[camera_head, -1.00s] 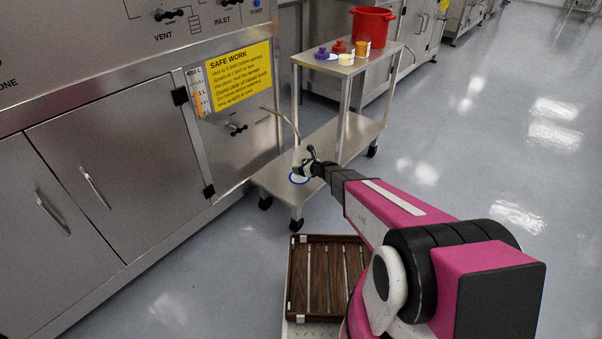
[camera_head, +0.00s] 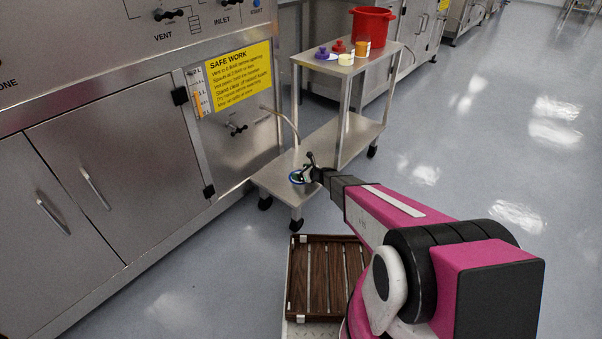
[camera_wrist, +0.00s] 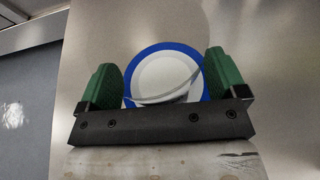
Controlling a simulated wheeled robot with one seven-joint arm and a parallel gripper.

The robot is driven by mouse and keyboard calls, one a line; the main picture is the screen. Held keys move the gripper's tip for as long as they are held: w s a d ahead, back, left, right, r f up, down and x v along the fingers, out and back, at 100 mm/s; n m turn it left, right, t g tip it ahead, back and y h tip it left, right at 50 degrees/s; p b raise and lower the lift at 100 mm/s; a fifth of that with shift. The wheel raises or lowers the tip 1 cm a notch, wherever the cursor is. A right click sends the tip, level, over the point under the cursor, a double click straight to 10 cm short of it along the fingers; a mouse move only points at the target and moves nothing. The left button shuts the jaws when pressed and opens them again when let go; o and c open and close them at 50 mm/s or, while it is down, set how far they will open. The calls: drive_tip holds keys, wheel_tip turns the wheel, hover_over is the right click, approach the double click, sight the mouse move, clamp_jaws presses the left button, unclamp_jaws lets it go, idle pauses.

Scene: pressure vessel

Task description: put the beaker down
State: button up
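The clear beaker (camera_wrist: 165,98) is between my gripper's two green fingers in the wrist view. Its faint curved rim reaches across from finger to finger. My gripper (camera_head: 303,174) is low over the front end of the cart's lower shelf (camera_head: 278,178). In the wrist view my gripper (camera_wrist: 162,88) appears closed around the beaker's sides. A blue ring with a pale centre (camera_wrist: 150,50) lies on the shelf behind the beaker in that view. The beaker is hard to make out in the head view, and I cannot tell whether its base touches the shelf.
The cart's upper shelf (camera_head: 329,66) holds a red bucket (camera_head: 371,27) and several small coloured containers. A thin bent tube (camera_head: 288,119) comes from the steel cabinet (camera_head: 110,150) over the lower shelf. A slatted wooden rack (camera_head: 318,270) is in front. The shelf right of my gripper is clear.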

drive_tip(key=shift+r, duration=0.1)
drive_tip(key=shift+s+d+r, duration=0.2)
drive_tip(key=v, duration=1.1)
drive_tip(key=shift+s+d, duration=0.1)
drive_tip(key=s+d+r+n+g+h, duration=0.2)
drive_tip(key=s+r+n+g, duration=0.3)
drive_tip(key=s+r+n, duration=0.8)
drive_tip(key=s+d+r+n+g+h, duration=0.3)
drive_tip(key=s+d+r+n+h, duration=0.5)
drive_tip(key=s+d+n, duration=0.4)
drive_tip(key=shift+s+r+n+h, duration=0.3)
drive_tip(key=shift+s+r, duration=0.25)
drive_tip(key=shift+s, duration=0.4)
